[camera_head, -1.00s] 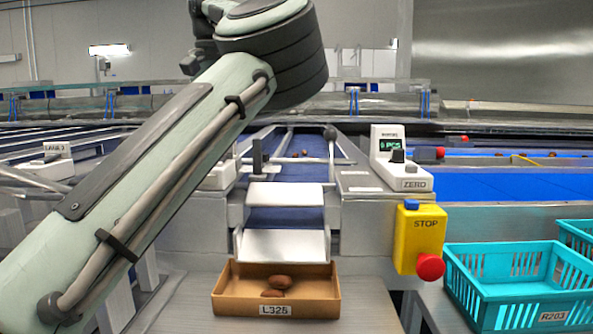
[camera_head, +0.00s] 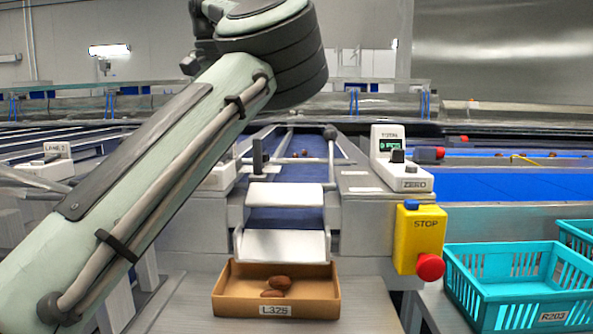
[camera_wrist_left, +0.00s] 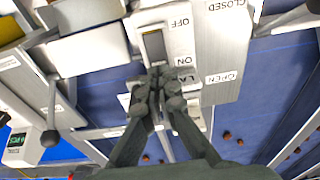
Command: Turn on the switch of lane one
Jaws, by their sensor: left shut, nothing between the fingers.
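A white switch box (camera_wrist_left: 180,40) with OFF and ON labels is at the top middle of the left wrist view. Its dark rocker switch (camera_wrist_left: 154,45) sits in a pale frame. A label starting "LA" lies below ON, partly hidden by my fingers. My left gripper (camera_wrist_left: 158,78) is shut and empty, its fingertips at the ON end of the rocker. I cannot tell whether they touch it. In the head view my left arm covers my left gripper and part of a white box (camera_head: 218,177) beside the lane. My right gripper is not in view.
A cardboard tray (camera_head: 226,305) marked L325 holds dates at the lane's end.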

